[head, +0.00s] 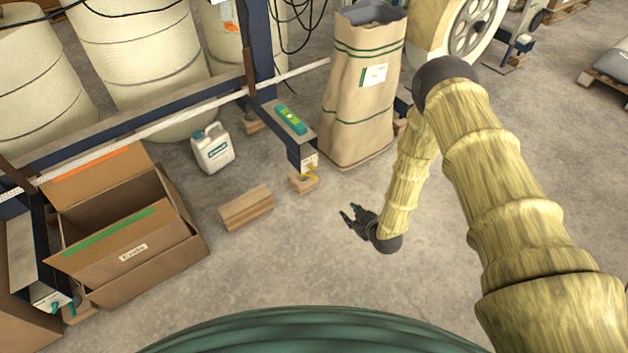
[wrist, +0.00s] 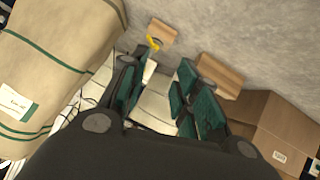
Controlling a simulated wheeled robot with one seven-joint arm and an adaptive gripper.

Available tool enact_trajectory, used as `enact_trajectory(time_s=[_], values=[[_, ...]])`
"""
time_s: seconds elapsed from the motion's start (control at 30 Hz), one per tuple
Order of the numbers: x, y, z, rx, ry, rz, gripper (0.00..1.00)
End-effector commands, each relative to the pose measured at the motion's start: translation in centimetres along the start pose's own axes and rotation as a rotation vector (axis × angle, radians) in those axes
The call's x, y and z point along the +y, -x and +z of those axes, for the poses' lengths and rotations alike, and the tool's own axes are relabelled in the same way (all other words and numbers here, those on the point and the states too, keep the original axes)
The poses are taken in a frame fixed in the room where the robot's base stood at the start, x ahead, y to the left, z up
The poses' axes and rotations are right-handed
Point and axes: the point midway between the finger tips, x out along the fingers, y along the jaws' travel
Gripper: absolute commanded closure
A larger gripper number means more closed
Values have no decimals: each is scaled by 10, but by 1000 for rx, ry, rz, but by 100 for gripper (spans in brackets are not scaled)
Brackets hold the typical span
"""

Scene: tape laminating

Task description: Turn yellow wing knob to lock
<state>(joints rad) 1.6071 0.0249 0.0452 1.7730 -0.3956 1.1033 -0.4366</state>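The yellow wing knob (head: 313,177) is small and sits low at the white-faced end of a dark blue frame foot (head: 303,147), just above a wooden block. It also shows in the wrist view (wrist: 153,43), beyond my fingertips near the top. My gripper (head: 350,212) is low over the concrete floor, to the right of and nearer than the knob, clearly apart from it. In the wrist view its teal-padded fingers (wrist: 157,82) are spread with nothing held between them. The knob's exact angle is too small to tell.
A wooden block (head: 246,207) lies on the floor left of the foot. A tall paper sack (head: 362,90) stands close behind right. A green level (head: 291,119) rests on the foot. A white jug (head: 212,149) and cardboard box (head: 125,235) are left. Floor around my gripper is clear.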

Motion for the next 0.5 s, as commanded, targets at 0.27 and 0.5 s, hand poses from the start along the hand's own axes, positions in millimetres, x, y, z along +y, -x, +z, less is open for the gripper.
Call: enact_trajectory(time_s=[0.27, 0.5], values=[[12, -99, -6, 241, 198, 43, 69], [21, -160, -21, 436, 365, 96, 69]])
